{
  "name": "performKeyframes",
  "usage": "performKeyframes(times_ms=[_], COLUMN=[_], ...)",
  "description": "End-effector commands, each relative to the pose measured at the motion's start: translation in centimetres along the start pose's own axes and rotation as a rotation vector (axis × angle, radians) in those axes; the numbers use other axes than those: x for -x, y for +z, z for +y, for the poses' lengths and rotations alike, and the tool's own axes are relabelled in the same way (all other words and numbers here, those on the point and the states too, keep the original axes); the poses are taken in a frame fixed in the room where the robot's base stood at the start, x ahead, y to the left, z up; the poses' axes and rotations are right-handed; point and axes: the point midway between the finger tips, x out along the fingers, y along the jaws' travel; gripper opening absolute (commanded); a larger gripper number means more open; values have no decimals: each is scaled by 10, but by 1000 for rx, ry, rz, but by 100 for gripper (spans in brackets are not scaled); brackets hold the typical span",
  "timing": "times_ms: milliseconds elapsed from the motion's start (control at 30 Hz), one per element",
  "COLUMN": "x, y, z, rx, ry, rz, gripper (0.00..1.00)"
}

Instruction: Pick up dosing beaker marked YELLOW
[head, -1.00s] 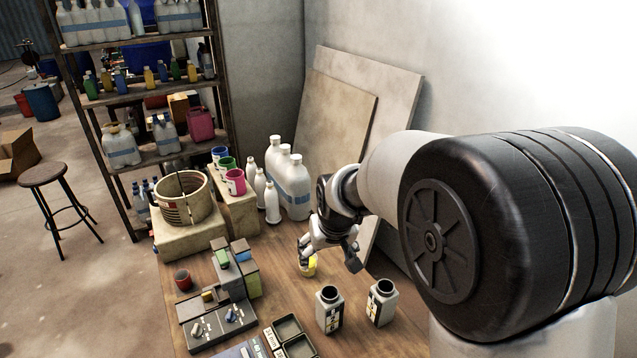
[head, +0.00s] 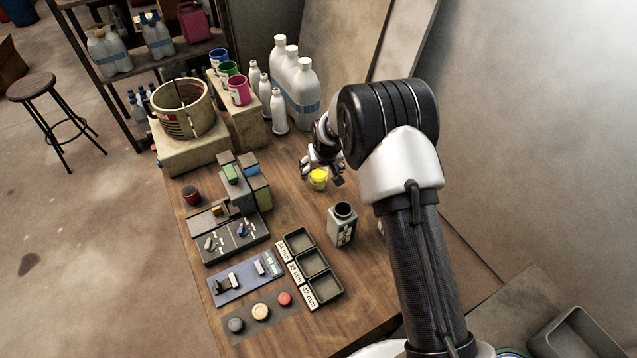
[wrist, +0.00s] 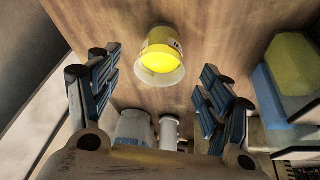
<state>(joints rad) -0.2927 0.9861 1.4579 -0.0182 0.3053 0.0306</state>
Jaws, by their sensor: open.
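The yellow beaker (head: 318,179) stands upright on the wooden bench, left of my arm in the head view. In the wrist view the same beaker (wrist: 163,50) shows a yellow inside, a pale rim and a small label on its side that I cannot read. My gripper (head: 322,176) is close by the beaker in the head view. In the wrist view my gripper (wrist: 160,92) is open, with one finger on each side and the beaker lying ahead between them. No finger visibly touches the beaker.
A grey open-necked bottle (head: 342,226) stands nearer on the bench. A control block (head: 233,227) with levers and a dark red cup (head: 191,194) are to the left. Tall white bottles (head: 300,90) stand behind. Labelled trays (head: 318,290) lie in front. Bare bench surrounds the beaker.

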Motion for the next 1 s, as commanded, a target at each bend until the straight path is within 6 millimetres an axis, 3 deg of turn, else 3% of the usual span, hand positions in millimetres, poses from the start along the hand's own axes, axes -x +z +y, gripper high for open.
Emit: performKeyframes(times_ms=[267, 567, 867, 1000], x=[-23, -64, -66, -66], y=[0, -3, -4, -4], z=[0, -2, -2, -2], rx=[0, 0, 0, 0], ry=[0, 0, 0, 0], rz=[0, -1, 1, 1], gripper=[73, 73, 73, 63])
